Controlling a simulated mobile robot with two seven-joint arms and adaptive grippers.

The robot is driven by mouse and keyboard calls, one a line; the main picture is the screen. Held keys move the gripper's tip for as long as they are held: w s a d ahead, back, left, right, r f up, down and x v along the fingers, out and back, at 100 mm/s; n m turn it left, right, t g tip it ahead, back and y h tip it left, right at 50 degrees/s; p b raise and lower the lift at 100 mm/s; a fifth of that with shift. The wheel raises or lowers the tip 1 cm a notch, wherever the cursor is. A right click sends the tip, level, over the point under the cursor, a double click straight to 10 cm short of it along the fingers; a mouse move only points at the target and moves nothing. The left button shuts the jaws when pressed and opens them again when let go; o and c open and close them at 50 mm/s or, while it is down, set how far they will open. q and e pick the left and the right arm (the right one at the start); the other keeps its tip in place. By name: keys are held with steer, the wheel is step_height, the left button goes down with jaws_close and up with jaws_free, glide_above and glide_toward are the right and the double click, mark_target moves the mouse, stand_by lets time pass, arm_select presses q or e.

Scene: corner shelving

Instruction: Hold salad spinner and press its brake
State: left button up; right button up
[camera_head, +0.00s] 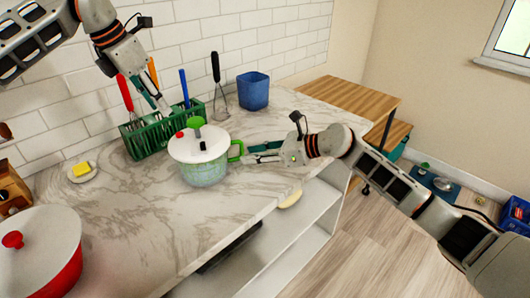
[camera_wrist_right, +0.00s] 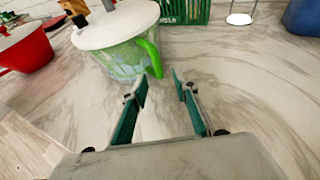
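The salad spinner (camera_head: 205,172) stands upright on the marble counter, with a pale green clear bowl, white lid and green top knob (camera_head: 196,123). A small red part and a black part show on the lid; I cannot tell which is the brake. Its green side handle (camera_head: 236,151) points toward my right gripper (camera_head: 262,153), which is open, empty and just short of it. In the right wrist view the handle (camera_wrist_right: 152,58) lies just beyond the open fingertips (camera_wrist_right: 162,82). My left gripper (camera_head: 153,100) is open and empty, above and left of the spinner, near the utensil basket.
A green utensil basket (camera_head: 145,141) stands close behind the spinner, with tall utensils in it. A blue container (camera_head: 253,91) is at the back right. The counter's front edge runs below the right gripper.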

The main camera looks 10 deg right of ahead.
steer(key=shift+x, duration=0.85)
steer(key=shift+c, duration=0.3)
jaws_close()
steer(key=shift+c, duration=0.6)
jaws_free()
jaws_close()
arm_select(q)
steer(key=shift+c, duration=0.4)
